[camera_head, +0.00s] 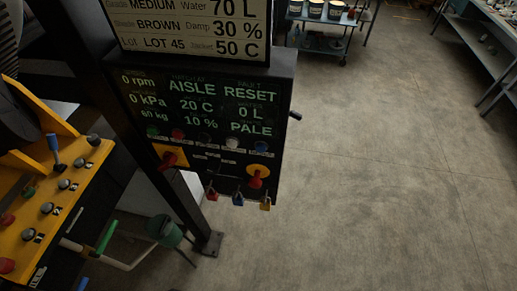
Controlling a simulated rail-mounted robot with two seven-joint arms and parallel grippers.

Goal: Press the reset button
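A dark control panel (200,125) hangs on a black post at centre left. Its screen reads "AISLE", "RESET", "0 rpm", "20 C", "10 %", "0 L" and "PALE". Below the text is a row of buttons: a green one (152,131), a red one (177,134), a dark one (205,138), a white one (232,143) and a blue one (261,147). Their small labels are too blurred to read, so I cannot tell which is the reset button. Neither of my grippers is in view.
Red rotary handles on yellow plates (173,157) and (258,171) sit under the buttons; padlocks (238,198) hang below. A yellow console (55,190) with knobs and a lever stands at left. A cart (322,40) and bench are behind. The floor (370,190) at right is clear.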

